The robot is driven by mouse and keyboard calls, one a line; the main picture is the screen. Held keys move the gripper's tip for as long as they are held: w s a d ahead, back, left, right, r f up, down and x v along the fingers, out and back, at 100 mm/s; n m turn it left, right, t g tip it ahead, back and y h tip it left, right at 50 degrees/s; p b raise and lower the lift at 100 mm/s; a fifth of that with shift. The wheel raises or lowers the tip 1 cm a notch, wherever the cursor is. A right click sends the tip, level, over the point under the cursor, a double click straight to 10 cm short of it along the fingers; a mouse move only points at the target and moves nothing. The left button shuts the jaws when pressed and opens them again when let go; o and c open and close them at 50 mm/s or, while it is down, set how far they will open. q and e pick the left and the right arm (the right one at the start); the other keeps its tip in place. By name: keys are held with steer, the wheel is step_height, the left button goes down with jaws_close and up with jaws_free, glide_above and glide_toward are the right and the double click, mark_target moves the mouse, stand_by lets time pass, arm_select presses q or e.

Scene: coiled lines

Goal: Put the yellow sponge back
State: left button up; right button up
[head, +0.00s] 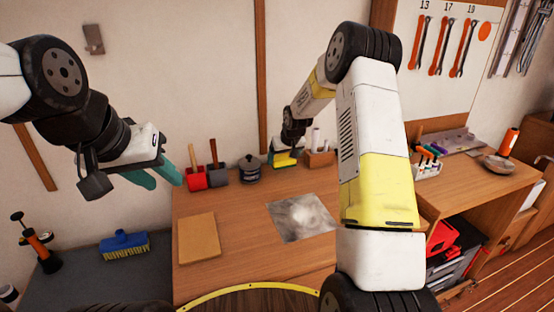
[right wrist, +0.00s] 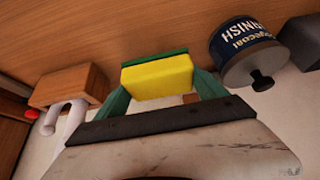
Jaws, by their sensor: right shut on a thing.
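The yellow sponge (head: 285,159) has a dark green layer and is at the far side of the wooden bench. It also shows in the right wrist view (right wrist: 158,80). My right gripper (right wrist: 158,88) is shut on it, with a green finger at each end. In the head view my right gripper (head: 284,152) is partly hidden by its own wrist. Whether the sponge touches the bench is hard to tell. My left gripper (head: 160,177) is open and empty, with its green fingers apart, above the left end of the bench.
A dark tin (head: 249,172) stands left of the sponge; a wooden block with white tubes (head: 320,157) stands right of it. Red holders (head: 195,178) stand further left. A tan board (head: 199,238) and a grey sheet (head: 302,218) lie on the bench. The front middle is clear.

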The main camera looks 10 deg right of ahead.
mark_target(284, 164)
steer(key=shift+w+d, duration=0.3)
steer(key=shift+w, duration=0.25)
steer(key=shift+f, duration=1.8)
steer(key=shift+f, duration=0.15)
steer(key=o, duration=1.1)
